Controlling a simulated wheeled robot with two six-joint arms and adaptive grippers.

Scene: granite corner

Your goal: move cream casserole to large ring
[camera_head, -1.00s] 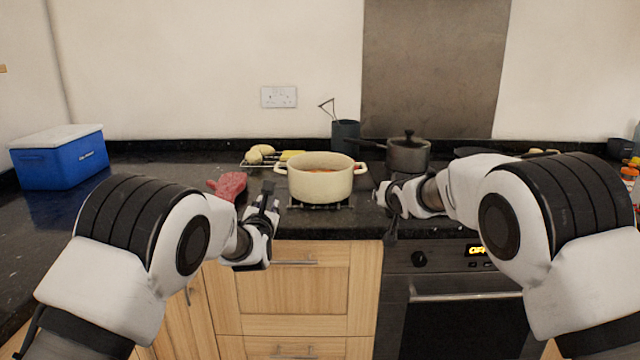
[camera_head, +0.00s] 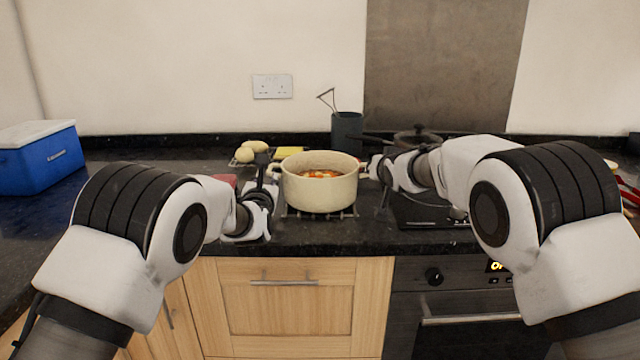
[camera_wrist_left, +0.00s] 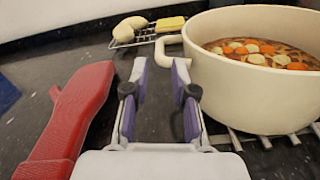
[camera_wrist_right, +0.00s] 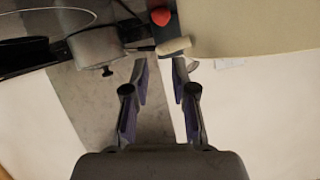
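The cream casserole (camera_head: 320,190), full of stew with orange and pale pieces, stands upright on a wire trivet (camera_head: 347,214). My left gripper (camera_head: 264,172) is at its left handle; in the left wrist view, the open fingers (camera_wrist_left: 162,75) point toward that handle (camera_wrist_left: 166,48), with no clear grip on it. My right gripper (camera_head: 378,172) is at the right handle. In the right wrist view, its fingers (camera_wrist_right: 160,75) are apart just below a cream handle (camera_wrist_right: 173,46). The hob (camera_head: 428,212) is to the right, partly behind my right arm; I cannot make out the large ring.
A dark lidded saucepan (camera_head: 418,138) stands behind my right arm. A grey utensil pot (camera_head: 347,132) is behind the casserole. A red mitt (camera_wrist_left: 72,118) lies left of my left gripper. A rack with pale food (camera_head: 244,153) is behind. A blue cooler (camera_head: 38,157) stands far left.

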